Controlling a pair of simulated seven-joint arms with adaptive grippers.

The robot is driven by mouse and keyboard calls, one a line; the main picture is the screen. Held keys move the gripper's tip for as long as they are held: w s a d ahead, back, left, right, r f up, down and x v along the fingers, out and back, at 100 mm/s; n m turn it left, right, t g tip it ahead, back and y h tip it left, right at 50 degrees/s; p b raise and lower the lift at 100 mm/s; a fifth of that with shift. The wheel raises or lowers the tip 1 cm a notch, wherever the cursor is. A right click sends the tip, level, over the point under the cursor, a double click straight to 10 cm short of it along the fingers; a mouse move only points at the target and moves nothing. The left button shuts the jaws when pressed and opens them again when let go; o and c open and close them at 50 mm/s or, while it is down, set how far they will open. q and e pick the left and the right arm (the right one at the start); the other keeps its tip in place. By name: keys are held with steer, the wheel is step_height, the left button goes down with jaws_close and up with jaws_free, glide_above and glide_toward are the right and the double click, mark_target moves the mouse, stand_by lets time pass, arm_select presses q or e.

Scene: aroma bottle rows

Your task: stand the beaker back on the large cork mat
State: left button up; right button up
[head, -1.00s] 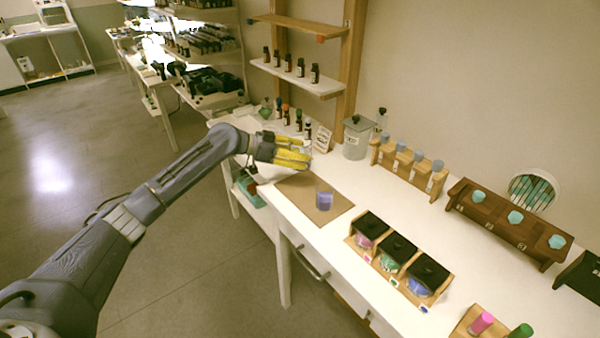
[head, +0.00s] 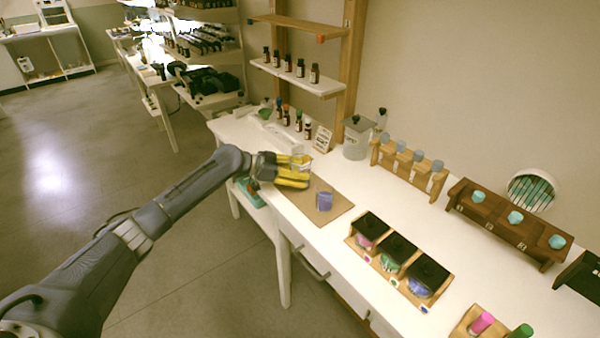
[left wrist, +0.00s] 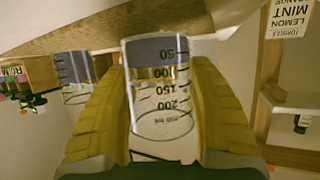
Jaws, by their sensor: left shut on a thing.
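My left gripper (head: 293,178), with yellow fingers, is shut on a clear graduated beaker (left wrist: 160,95). In the left wrist view its marks run from 50 to 200, and a bluish-grey layer shows at its 50 end. In the head view the held beaker (head: 299,156) shows just behind the fingers. The fingers are over the far left end of the large brown cork mat (head: 301,204); whether the beaker touches anything I cannot tell. Another beaker (head: 324,201) with blue-purple content stands on the mat, and it also shows in the left wrist view (left wrist: 75,68). My right gripper is not in view.
Small dark bottles (head: 298,121), a label card (head: 322,139) and a lidded grey jar (head: 356,140) stand behind the gripper. A wooden holder with black-topped compartments (head: 397,262) stands right of the mat. The mat's near end is bare.

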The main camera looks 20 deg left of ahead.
arm_select(q)
steer(key=o, duration=1.4)
steer(key=shift+f, duration=0.15)
steer(key=shift+c, duration=0.2)
steer(key=shift+r, duration=0.2)
steer(key=v, duration=1.2)
